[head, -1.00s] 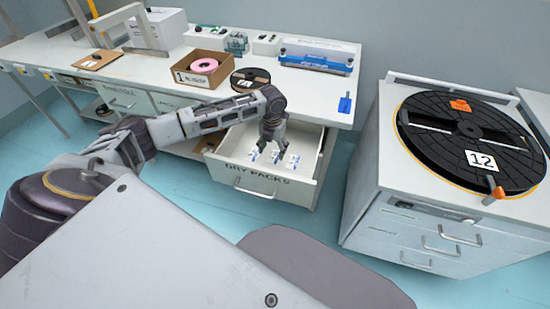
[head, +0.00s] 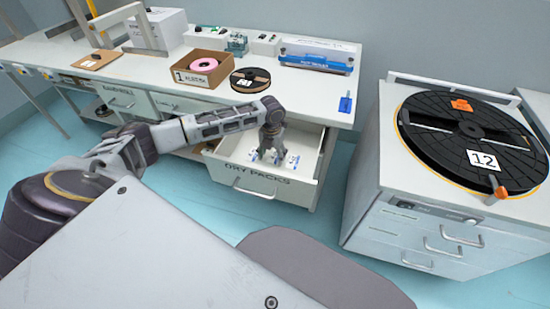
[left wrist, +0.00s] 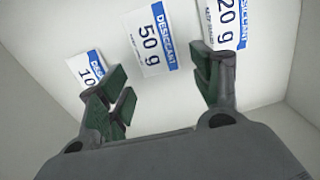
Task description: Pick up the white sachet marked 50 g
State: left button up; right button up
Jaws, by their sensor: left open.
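The white sachet marked 50 g (left wrist: 151,40) lies on the drawer floor, with a blue band reading DESICCANT. In the left wrist view it is ahead of and between the open fingers of my left gripper (left wrist: 160,90), not held. A sachet marked 10 (left wrist: 88,70), partly cut off by a finger, lies to its left. A sachet marked 20 g (left wrist: 226,22) lies to its right. In the head view my left gripper (head: 265,151) points down into the open drawer labelled DRY PACKS (head: 303,190), and partly hides the sachets. My right gripper is not seen.
The drawer walls enclose the gripper closely. Above and behind is the white bench (head: 318,105) with a cardboard box (head: 203,70) of pink tape and a small black reel (head: 250,80). To the right stands a cabinet (head: 385,200) with a large black reel marked 12 (head: 470,135).

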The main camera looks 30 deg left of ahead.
pick_arm(q)
jog(key=shift+f, duration=0.75)
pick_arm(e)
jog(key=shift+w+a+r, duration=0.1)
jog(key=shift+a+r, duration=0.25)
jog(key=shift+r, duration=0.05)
pick_arm(q)
jog(key=c, duration=1)
jog(key=shift+c, duration=0.2)
jog(key=shift+r, duration=0.15)
